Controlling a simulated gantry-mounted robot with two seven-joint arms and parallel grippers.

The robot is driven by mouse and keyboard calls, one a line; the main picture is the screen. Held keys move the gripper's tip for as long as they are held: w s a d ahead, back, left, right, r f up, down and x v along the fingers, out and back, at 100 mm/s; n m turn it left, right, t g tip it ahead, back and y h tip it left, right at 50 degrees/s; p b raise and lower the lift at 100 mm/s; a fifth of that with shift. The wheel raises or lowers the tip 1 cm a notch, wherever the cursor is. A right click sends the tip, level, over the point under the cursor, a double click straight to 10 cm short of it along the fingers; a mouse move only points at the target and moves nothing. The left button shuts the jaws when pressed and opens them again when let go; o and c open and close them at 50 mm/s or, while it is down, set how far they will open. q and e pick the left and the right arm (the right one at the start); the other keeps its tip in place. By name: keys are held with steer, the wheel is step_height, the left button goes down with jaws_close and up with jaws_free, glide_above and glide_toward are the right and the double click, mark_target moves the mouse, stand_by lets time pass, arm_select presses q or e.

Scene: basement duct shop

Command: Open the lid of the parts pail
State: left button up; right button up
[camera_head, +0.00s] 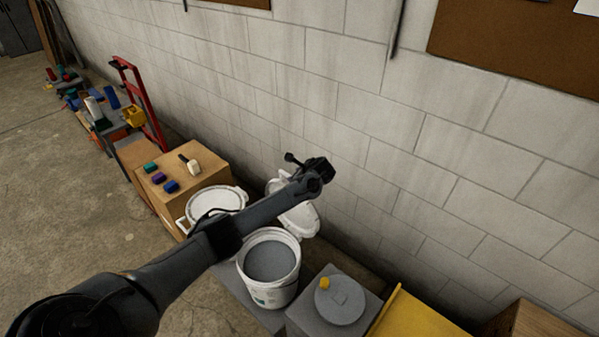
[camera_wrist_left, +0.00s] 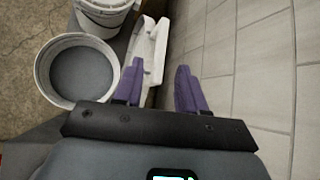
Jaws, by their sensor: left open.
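The white parts pail (camera_head: 288,291) stands open in the head view, its round mouth showing a grey inside. It also shows at the left of the left wrist view (camera_wrist_left: 41,83). The white lid (camera_head: 301,221) stands tilted up at the wall side of the pail, partly hidden by my arm. In the left wrist view the lid (camera_wrist_left: 157,48) is seen nearly edge-on, close to the left finger. My left gripper (camera_wrist_left: 158,82) is open, with its purple fingers apart. In the head view it is above the lid near the wall. My right gripper is in neither view.
A second white pail with a closed lid (camera_head: 225,198) stands to the left. A cardboard box (camera_head: 205,176) holds small coloured blocks. A grey round-topped container (camera_head: 340,306) and a yellow object (camera_head: 420,318) are at the right. The block wall (camera_head: 400,150) is close behind.

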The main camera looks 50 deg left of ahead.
arm_select(q)
steer(key=shift+v, duration=1.3)
